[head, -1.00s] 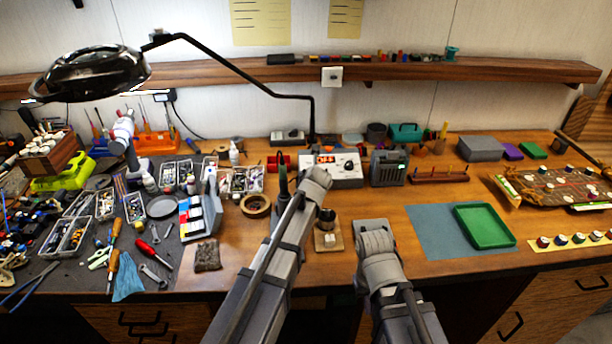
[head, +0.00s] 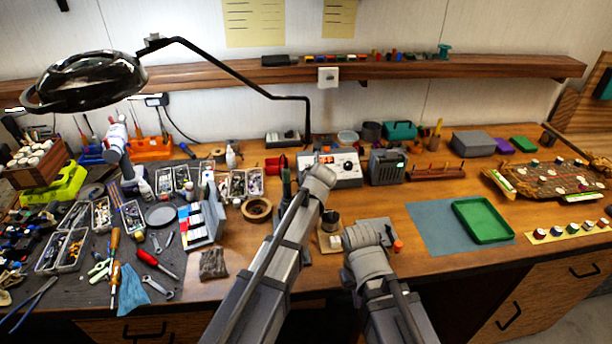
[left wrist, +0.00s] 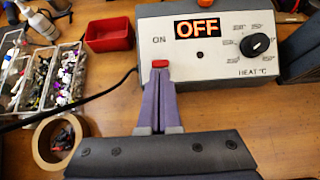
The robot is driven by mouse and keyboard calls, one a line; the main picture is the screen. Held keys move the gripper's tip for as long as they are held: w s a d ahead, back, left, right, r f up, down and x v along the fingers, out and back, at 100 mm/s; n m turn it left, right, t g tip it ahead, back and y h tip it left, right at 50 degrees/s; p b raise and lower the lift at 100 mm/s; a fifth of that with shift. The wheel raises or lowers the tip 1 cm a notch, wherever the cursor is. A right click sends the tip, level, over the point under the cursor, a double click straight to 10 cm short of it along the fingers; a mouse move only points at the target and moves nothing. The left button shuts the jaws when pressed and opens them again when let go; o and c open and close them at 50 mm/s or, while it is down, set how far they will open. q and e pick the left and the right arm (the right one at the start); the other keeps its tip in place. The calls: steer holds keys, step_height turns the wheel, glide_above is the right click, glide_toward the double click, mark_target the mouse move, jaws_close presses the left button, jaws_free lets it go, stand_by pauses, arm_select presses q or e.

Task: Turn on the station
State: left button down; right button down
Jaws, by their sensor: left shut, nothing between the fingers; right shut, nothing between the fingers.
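The station is a pale box (left wrist: 215,45) with a dial (left wrist: 255,44), a lit display (left wrist: 197,28) reading OFF and a small red switch (left wrist: 160,64) under the word ON. In the head view the station (head: 345,180) stands at the back middle of the bench. My left gripper (left wrist: 161,75) is shut and empty, its fingertips right at the red switch; I cannot tell whether they touch it. In the head view the left arm hides its fingers. My right gripper (head: 382,232) is shut and empty over the bench's front part, well short of the station.
A red bin (left wrist: 110,34) and a tape roll (left wrist: 58,143) lie left of the station. A dark cable runs to its left side. A dark speaker-like box (head: 387,166) stands close to its right. A green tray (head: 482,236) lies farther right.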

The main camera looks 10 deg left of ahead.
arm_select(q)
steer(key=shift+w+r+p, duration=0.4)
steer(key=shift+r, duration=0.3)
steer(key=shift+r+p, duration=0.65)
steer(key=shift+p, duration=0.2)
